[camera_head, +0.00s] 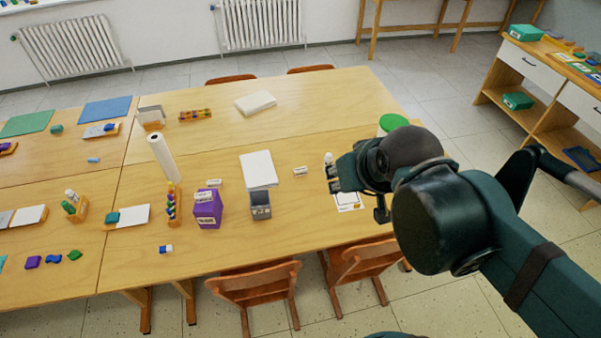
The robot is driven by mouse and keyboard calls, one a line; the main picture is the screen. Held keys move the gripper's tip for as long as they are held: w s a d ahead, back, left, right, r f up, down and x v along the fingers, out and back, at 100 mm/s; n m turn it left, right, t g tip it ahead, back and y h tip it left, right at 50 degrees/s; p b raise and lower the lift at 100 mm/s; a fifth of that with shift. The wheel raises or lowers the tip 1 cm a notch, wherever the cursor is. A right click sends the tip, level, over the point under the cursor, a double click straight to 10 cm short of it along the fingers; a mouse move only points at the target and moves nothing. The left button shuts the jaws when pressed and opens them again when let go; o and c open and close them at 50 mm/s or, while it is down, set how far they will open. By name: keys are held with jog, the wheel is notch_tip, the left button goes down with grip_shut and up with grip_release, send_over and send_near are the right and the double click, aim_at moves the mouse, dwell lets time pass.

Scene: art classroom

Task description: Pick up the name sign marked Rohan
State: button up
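No sign can be read as Rohan at this size. A small white label-like piece (300,171) lies on the table, left of my gripper. A white card with a dark border (349,203) lies on the table just below my gripper in the picture, partly hidden by it. My gripper (332,178) is over the right part of the wooden table (290,225), seen from the side and partly covered by my own arm. Whether its fingers are open or shut does not show. A small white object (328,158) shows just beyond the fingers, partly hidden.
White paper (259,170), a grey box (260,206), a purple box (208,210) and a paper roll (161,157) stand or lie left of my gripper. A green-topped container (392,123) is behind it. Chairs (357,262) line the near edge.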

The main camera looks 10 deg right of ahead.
jog(key=shift+o, duration=0.4)
jog(key=m+g+b, duration=0.7)
jog(key=m+b, duration=0.3)
jog(key=m, duration=0.7)
send_over(300, 169)
notch_tip(300, 169, down, 35)
jog(key=shift+s+f, duration=0.1)
jog(key=shift+s, duration=0.05)
jog(key=shift+a+f, duration=0.1)
jog(key=shift+f, duration=0.35)
jog(key=shift+f, duration=0.1)
